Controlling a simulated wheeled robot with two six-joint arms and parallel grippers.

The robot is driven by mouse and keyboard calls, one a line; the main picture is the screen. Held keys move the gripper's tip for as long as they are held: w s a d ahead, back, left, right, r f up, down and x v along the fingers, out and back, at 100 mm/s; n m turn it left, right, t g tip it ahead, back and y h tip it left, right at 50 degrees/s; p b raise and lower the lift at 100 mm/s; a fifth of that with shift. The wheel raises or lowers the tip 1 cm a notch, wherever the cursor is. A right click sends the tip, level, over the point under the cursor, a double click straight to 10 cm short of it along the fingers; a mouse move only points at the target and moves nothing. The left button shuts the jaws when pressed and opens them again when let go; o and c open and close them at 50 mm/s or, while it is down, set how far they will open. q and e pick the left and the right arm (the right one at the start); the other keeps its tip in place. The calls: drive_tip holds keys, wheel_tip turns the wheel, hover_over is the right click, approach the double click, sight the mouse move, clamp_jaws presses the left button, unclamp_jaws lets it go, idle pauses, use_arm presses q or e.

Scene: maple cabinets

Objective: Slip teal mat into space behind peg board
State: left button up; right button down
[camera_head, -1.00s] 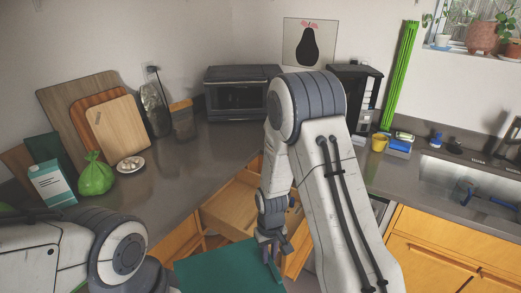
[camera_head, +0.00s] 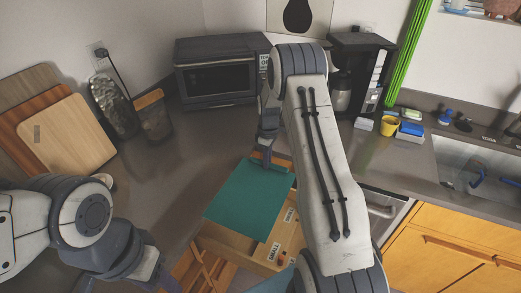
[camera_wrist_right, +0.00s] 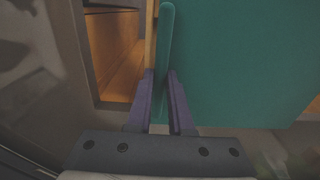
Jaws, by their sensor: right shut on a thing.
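The teal mat (camera_head: 250,205) hangs flat and tilted from my right gripper (camera_head: 268,158), over an open wooden drawer. In the right wrist view my right gripper (camera_wrist_right: 162,105) is shut on the edge of the mat (camera_wrist_right: 235,60), with a finger on each side. A thin wooden edge (camera_wrist_right: 150,38) shows close beside the mat there; I cannot tell if they touch. I cannot pick out the peg board with certainty, and the mat hides part of the drawer. Only the left arm shows at lower left in the head view; its gripper is outside the picture.
The open drawer (camera_head: 232,245) carries labels such as SMALL on its wood. A toaster oven (camera_head: 217,72) and a coffee maker (camera_head: 357,75) stand on the counter behind. Cutting boards (camera_head: 68,135) lean at left; a sink (camera_head: 475,165) is at right.

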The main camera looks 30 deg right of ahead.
drive_tip(key=shift+w, duration=0.2)
drive_tip(key=shift+d+r, duration=0.1)
drive_tip(key=shift+s+f+b, duration=0.15)
drive_tip(key=shift+f+b, duration=0.8)
drive_tip(key=shift+f, duration=0.6)
drive_tip(key=shift+f+b, duration=2.4)
drive_tip(key=shift+f, duration=1.3)
drive_tip(key=w+a, duration=0.3)
drive_tip(key=w, duration=0.1)
drive_tip(key=shift+w+a+b, duration=0.4)
